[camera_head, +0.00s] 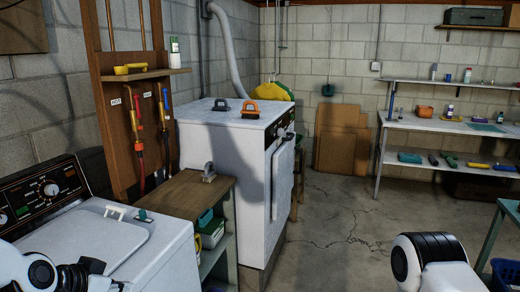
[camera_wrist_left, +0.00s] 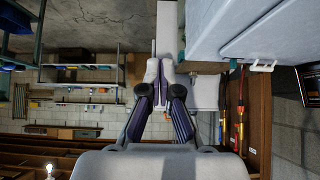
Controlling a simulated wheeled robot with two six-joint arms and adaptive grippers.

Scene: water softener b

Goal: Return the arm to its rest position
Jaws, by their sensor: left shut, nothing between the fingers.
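My left gripper (camera_head: 100,276) shows at the lower left of the head view, low in front of the white washing machine (camera_head: 110,240). It is dark, and the white arm behind it comes in from the left edge. In the left wrist view the left gripper (camera_wrist_left: 160,92) points away from the camera, with its fingers together and nothing between them. A white and black part of my right arm (camera_head: 432,262) shows at the lower right of the head view. My right gripper is out of view.
A white cabinet (camera_head: 225,150) with an orange-handled item (camera_head: 250,109) on top stands in the middle. A wooden shelf unit (camera_head: 185,192) stands between it and the washer. The concrete floor (camera_head: 345,215) is clear.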

